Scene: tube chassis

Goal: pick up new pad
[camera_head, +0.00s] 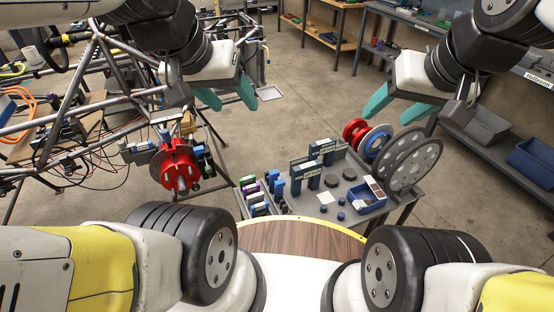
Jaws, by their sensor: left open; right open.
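I cannot clearly make out a new pad. Small items lie in and beside a blue bin (366,201) on the grey cart top (300,207), too small to identify; a pad may be among them. My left gripper (229,98) has its teal fingers apart and empty, in the air above the floor, left of and beyond the cart. My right gripper (397,108) is also open and empty, in the air above the discs at the cart's right side. Neither gripper touches anything.
Grey perforated discs (415,168), a red disc (354,131) and labelled boxes (306,180) stand on the cart. A tube chassis (75,105) with a red hub part (178,166) is at left. A shelf with blue bins (532,160) is at right. Open floor (310,85) lies beyond.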

